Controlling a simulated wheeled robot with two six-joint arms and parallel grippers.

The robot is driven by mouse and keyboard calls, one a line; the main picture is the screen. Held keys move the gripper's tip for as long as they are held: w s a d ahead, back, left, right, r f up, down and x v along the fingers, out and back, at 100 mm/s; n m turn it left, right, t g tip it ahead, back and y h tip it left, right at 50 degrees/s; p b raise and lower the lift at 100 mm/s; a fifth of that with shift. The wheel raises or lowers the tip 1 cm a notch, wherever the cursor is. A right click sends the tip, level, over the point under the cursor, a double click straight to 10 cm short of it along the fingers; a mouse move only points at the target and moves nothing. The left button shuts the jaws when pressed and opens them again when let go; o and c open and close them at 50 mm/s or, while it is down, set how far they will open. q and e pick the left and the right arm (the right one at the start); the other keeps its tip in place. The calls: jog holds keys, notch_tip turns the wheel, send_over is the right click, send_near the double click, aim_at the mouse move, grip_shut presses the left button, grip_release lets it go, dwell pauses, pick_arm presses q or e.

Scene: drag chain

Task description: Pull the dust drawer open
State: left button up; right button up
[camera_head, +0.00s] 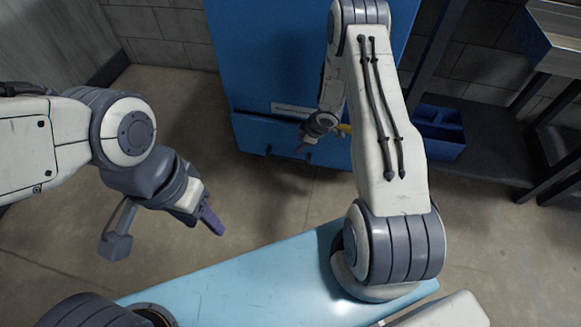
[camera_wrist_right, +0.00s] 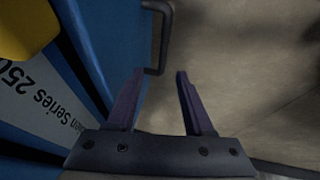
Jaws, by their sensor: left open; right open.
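The dust drawer (camera_head: 250,135) is a blue front low on the tall blue machine. It looks shut, though the arm covers part of it. A dark bar handle (camera_wrist_right: 166,40) on the blue front shows in the right wrist view, just beyond my fingertips. My right gripper (camera_wrist_right: 160,80) is open and empty, its two fingers pointing toward the handle's near end without visible contact. It also shows small in front of the drawer in the head view (camera_head: 303,146). My left gripper (camera_head: 212,220) hangs over the floor at left, away from the drawer, holding nothing visible.
The blue machine body (camera_head: 265,60) rises above the drawer. A yellow part (camera_wrist_right: 25,28) and a printed label (camera_wrist_right: 40,110) are beside my right gripper. A blue bin (camera_head: 440,130) sits on a dark shelf at right. The floor before the drawer is clear.

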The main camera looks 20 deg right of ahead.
aim_at(289, 158)
jog(key=b+x, duration=0.1)
jog(key=x, duration=0.3)
jog(key=b+x, duration=0.2)
jog(key=x, duration=0.2)
jog(key=s+b+x, duration=0.1)
jog(key=b+x, duration=0.1)
jog(key=x, duration=0.2)
jog(key=shift+d+f, duration=0.2)
grip_shut()
dwell(1.0)
